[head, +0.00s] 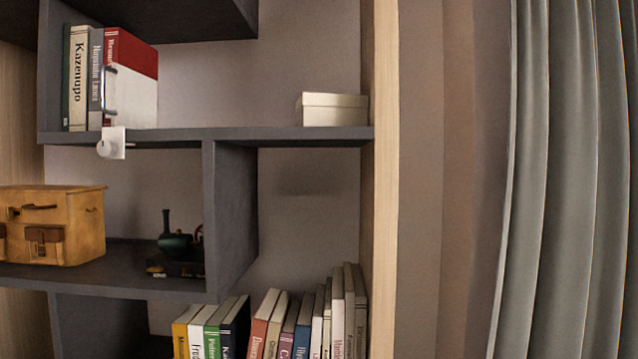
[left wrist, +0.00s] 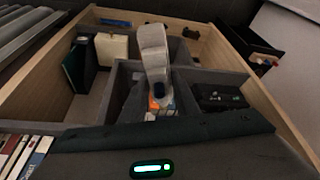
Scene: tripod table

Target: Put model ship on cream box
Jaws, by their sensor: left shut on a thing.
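The cream box (head: 333,110) stands near the right end of the upper shelf in the head view, its lid closed and its top bare. In the left wrist view my left gripper (left wrist: 158,88) points into the scene, its grey fingers together. A small orange, white and bluish piece (left wrist: 162,104) shows at the fingertips. I take it for the model ship, mostly hidden and too small to make out. Neither gripper can be made out in the head view. My right gripper is out of view.
Books (head: 125,75) stand at the upper shelf's left, with free space between them and the box. A tall wooden side panel (head: 384,190) closes the shelf at the right. A yellow-brown case (head: 60,225) and a dark teal object (head: 177,243) occupy the middle shelf.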

